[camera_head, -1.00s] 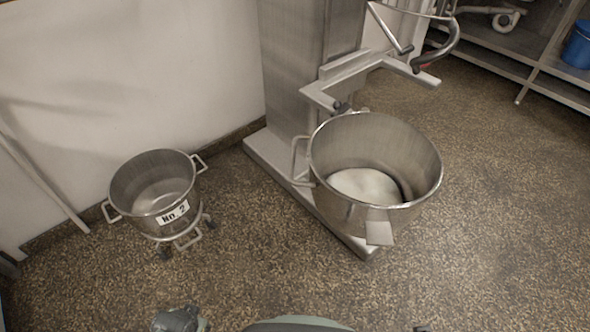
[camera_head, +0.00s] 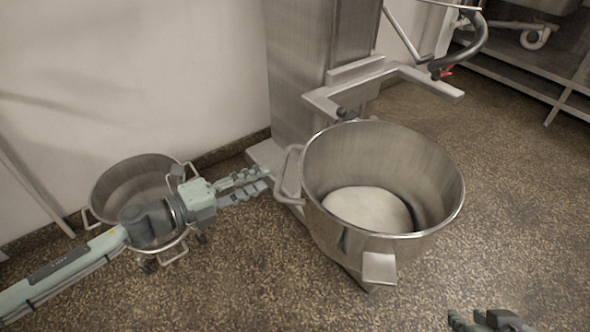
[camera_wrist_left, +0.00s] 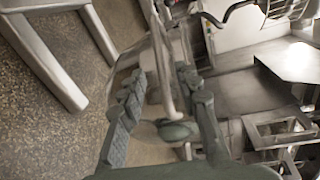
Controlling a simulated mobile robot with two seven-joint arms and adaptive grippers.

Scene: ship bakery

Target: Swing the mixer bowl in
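The large steel mixer bowl (camera_head: 430,175), holding a pale dough-like mass (camera_head: 368,208), stands in front of the mixer column (camera_head: 312,65). It sits apart from the mixer's fork-shaped yoke (camera_head: 345,85). A loop handle (camera_head: 279,178) sticks out from its left side. My left gripper (camera_head: 262,180) is open, its fingertips just left of this handle. In the left wrist view the handle (camera_wrist_left: 160,60) shows between and beyond the spread fingers (camera_wrist_left: 160,80); I cannot tell whether they touch it. My right gripper (camera_head: 487,318) is at the bottom edge, partly cut off, away from the bowl.
A smaller steel bowl (camera_head: 125,180) on a wheeled stand is at the left, partly behind my left arm. A pale wall is behind it. A rack (camera_head: 520,85) stands at the back right. The speckled floor (camera_head: 520,200) right of the mixer bowl is clear.

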